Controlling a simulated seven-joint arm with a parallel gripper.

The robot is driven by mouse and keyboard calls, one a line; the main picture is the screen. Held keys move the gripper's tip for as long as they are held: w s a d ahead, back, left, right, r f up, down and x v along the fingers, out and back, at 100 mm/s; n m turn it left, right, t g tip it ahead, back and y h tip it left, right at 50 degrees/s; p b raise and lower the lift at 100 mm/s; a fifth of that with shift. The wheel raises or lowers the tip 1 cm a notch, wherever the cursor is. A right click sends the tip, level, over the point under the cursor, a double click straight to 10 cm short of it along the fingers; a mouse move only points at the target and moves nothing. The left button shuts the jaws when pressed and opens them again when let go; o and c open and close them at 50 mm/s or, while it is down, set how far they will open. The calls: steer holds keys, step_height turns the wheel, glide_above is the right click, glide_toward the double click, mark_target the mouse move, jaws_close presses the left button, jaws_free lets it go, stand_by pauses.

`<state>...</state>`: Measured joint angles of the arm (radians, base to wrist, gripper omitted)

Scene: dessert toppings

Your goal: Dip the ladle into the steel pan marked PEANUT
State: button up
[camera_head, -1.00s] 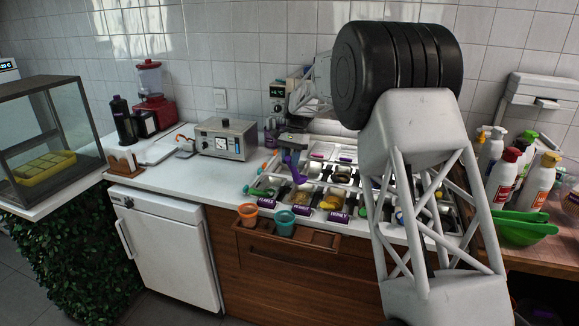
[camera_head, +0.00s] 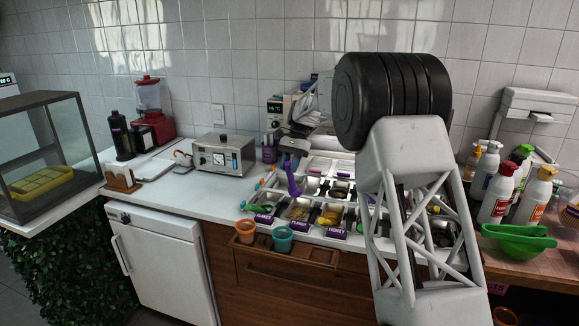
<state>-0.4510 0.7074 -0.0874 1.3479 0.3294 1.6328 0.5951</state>
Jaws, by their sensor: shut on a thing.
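My gripper (camera_head: 294,157) is shut on the purple ladle (camera_head: 293,181), just left of my large black joint. The ladle hangs steeply, its lower end near the rear edge of the front pans. Whether it touches anything is unclear. The steel PEANUT pan (camera_head: 299,212) is in the front row, with tan contents and a purple label (camera_head: 297,226). It lies below and slightly right of the ladle in the picture.
The HONEY pan (camera_head: 331,215) adjoins on the right and another labelled pan (camera_head: 267,209) on the left. Orange (camera_head: 245,231) and teal (camera_head: 282,238) cups stand in front. A steel appliance (camera_head: 223,155) stands left. My arm hides the right-hand pans.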

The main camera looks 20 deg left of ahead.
mark_target(292, 195)
steer(key=shift+f, duration=6.6)
steer(key=shift+w+d, duration=0.2)
steer(key=shift+w, duration=0.8)
steer(key=shift+w+d, duration=0.25)
steer(key=shift+w, duration=0.75)
steer(key=shift+w+d, duration=0.2)
steer(key=shift+w, duration=0.8)
steer(key=shift+s+a, duration=0.1)
steer(key=shift+s, duration=0.1)
steer(key=shift+s+a+f+t+h, duration=0.2)
steer(key=shift+s+f+t+h, duration=0.1)
steer(key=shift+s+f+t, duration=0.8)
steer(key=shift+s+a+f+t+h, duration=0.15)
steer(key=shift+s+f+t+h, duration=0.3)
steer(key=shift+s+t, duration=0.65)
steer(key=shift+w+f, duration=0.1)
steer(key=shift+w, duration=0.05)
